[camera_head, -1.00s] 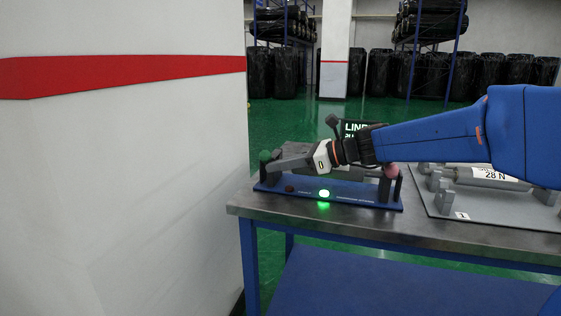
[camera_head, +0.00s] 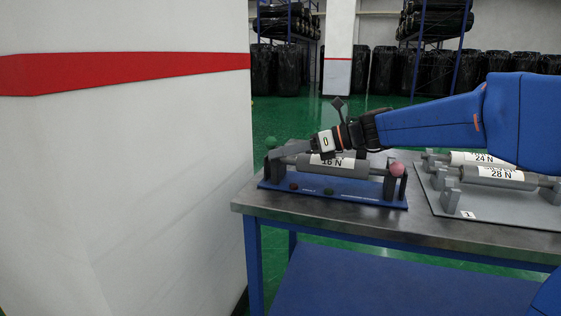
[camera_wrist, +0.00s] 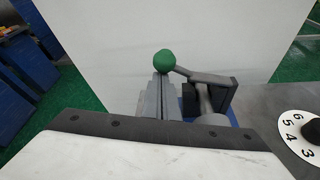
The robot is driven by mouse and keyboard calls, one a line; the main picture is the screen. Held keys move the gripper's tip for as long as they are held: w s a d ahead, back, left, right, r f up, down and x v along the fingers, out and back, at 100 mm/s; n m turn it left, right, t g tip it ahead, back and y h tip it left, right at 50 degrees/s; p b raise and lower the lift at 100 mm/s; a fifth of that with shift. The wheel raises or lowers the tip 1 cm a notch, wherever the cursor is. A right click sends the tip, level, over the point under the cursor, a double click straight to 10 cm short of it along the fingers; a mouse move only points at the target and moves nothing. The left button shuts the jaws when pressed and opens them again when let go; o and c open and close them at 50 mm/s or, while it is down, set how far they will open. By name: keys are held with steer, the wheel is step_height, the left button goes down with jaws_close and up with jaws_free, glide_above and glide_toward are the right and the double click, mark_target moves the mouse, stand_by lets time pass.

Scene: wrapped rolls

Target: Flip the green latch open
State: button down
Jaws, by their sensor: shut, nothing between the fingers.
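The green latch shows as a green ball on a lever (camera_head: 270,142) at the left end of the blue fixture (camera_head: 330,190). In the wrist view the green ball (camera_wrist: 166,61) sits on a grey arm that runs right to a dark upright bracket (camera_wrist: 222,92). My gripper (camera_head: 274,155) is shut and empty, just below the ball in the head view. In the wrist view my gripper's fingertips (camera_wrist: 161,80) are together just under the ball; I cannot tell whether they touch it. A grey roll labelled N (camera_head: 345,168) lies in the fixture, partly behind my gripper.
A pink ball (camera_head: 397,169) stands at the fixture's right end. A grey tray (camera_head: 490,212) with labelled rolls (camera_head: 495,174) lies to the right on the metal table (camera_head: 310,222). A white wall (camera_head: 130,180) is close on the left. A numbered dial (camera_wrist: 299,136) shows in the wrist view.

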steer(key=w+d+r+m+g+y, duration=0.1)
steer(key=w+d+r+m, duration=0.1)
steer(key=w+r, duration=0.2)
steer(key=w+d+r+m+g+y, duration=0.1)
steer(key=w+d+r+m, duration=0.1)
steer(key=w+r, duration=0.3)
steer(key=w+m, duration=0.1)
steer(key=w, duration=0.2)
steer(key=shift+d+m, duration=0.2)
steer(key=shift+m, duration=0.1)
stand_by(0.3)
